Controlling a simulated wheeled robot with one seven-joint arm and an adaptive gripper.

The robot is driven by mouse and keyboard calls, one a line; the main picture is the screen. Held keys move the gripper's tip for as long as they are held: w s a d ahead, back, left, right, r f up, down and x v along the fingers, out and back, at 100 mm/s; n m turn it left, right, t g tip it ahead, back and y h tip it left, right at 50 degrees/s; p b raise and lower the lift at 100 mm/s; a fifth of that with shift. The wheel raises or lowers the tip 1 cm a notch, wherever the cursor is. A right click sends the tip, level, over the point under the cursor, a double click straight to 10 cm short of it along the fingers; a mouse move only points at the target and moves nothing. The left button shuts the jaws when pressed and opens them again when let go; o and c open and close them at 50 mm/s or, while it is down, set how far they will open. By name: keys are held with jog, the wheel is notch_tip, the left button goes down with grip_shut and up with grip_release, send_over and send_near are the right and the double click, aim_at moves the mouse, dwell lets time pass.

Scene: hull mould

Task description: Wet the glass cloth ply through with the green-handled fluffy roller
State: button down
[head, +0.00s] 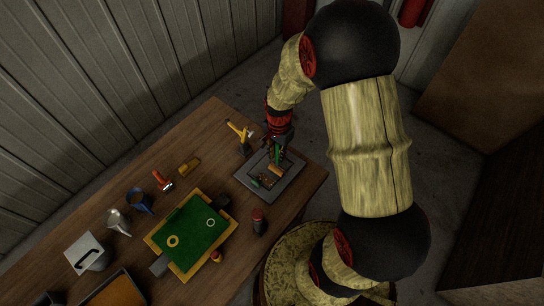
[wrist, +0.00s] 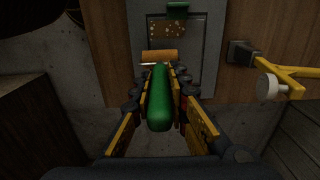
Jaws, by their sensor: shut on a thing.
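My gripper (wrist: 160,100) is shut on the green handle (wrist: 160,105) of the roller, which points away from the wrist between the two fingers. The roller's tan-orange sleeve (wrist: 159,55) lies crosswise beyond the fingertips, over the near part of a grey mould plate (wrist: 140,30). In the head view my gripper (head: 278,138) is above the grey plate (head: 287,191) at the table's right end. A brown, pale-speckled patch (wrist: 167,27) shows in the plate's dark recess; I cannot tell whether it is the glass cloth ply. Whether the sleeve touches it is unclear.
A green piece (wrist: 178,9) lies at the plate's far side. A yellow-armed tool (head: 239,131) stands close beside the plate. A dark jar (head: 259,221), a yellow-framed green board (head: 190,240), a blue mug (head: 139,201) and an orange-filled tray (head: 115,294) occupy the table farther left.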

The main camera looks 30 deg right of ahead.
jog(key=shift+f+b, duration=0.45)
jog(key=shift+f, duration=0.25)
dwell(0.8)
jog(key=shift+r+p, duration=0.6)
jog(key=shift+r, duration=0.2)
jog(key=a, duration=0.1)
jog(key=w+a, duration=0.1)
jog(key=a, duration=0.1)
jog(key=w+a, duration=0.1)
jog(key=shift+a, duration=0.3)
jog(key=shift+f+b, duration=0.45)
jog(key=shift+f, duration=0.4)
jog(key=shift+r, duration=0.15)
